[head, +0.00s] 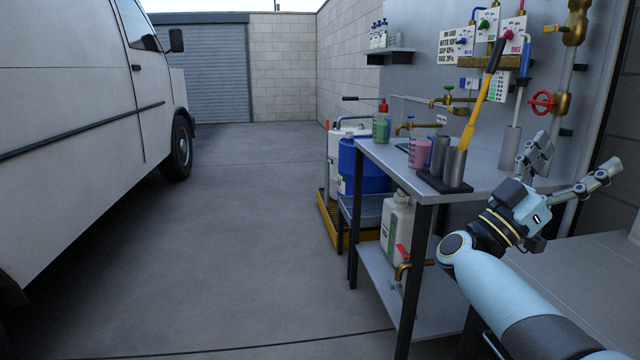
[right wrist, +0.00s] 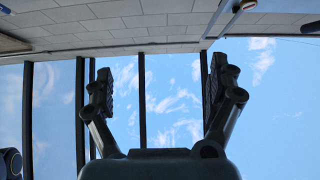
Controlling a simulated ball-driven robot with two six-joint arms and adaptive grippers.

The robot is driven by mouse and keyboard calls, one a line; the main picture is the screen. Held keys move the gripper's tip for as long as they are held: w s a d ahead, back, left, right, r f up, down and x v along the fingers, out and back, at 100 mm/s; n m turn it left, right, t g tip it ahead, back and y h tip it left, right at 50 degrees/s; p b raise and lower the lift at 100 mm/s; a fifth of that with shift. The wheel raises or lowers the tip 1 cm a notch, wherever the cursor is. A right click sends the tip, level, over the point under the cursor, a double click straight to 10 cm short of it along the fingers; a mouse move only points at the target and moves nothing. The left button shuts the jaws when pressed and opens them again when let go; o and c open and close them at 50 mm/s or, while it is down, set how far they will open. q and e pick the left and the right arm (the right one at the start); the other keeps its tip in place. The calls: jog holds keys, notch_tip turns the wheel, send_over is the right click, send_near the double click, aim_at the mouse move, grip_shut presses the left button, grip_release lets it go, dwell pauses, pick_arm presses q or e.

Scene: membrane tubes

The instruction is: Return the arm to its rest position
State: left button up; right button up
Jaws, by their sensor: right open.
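My right gripper (head: 570,168) is at the right side of the head view, raised beside the right end of the workbench. Its two fingers are spread wide with nothing between them. In the right wrist view the same gripper (right wrist: 164,95) is open and empty against sky and dark beams. A row of grey tube holders (head: 455,167) stands on the bench, left of the gripper and apart from it. A yellow-handled tool (head: 480,100) leans up out of one holder. My left gripper is not in view.
The grey workbench (head: 390,160) carries a green-liquid bottle (head: 381,125) and a pink-liquid beaker (head: 419,154). Taps, a red valve wheel (head: 541,102) and pipes are on the back panel. A blue drum (head: 362,168) stands at the bench's left. A white van (head: 70,120) is far left; the floor between is clear.

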jog(key=s+a+f+n+t+y, duration=0.2)
jog(key=s+f+n+t+y, duration=0.35)
jog(key=f, duration=1.05)
jog(key=s+a+f+n+t+y, duration=0.25)
jog(key=s+f+n+y, duration=0.35)
jog(key=f+n+y, duration=0.65)
jog(key=s+a+f+n+t+y, duration=0.2)
jog(key=s+f+n+t+y, duration=0.35)
jog(key=f, duration=1.35)
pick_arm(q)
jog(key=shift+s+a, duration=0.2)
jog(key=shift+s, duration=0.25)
pick_arm(e)
jog(key=s+f+m+g+y, duration=0.1)
jog(key=s+f+g, duration=0.4)
jog(key=s, duration=0.6)
jog(key=s+a+f+m+g, duration=0.1)
jog(key=s+f+m+g, duration=0.1)
jog(key=s+f+g, duration=0.2)
jog(key=s+a+f+m+g+y, duration=0.1)
jog(key=s+f+g, duration=0.4)
jog(key=s, duration=1.3)
notch_tip(320, 180, down, 5)
jog(key=shift+s+a+r+m+g+y, duration=0.25)
jog(key=shift+s+m+g+y, duration=0.15)
jog(key=shift+m, duration=0.35)
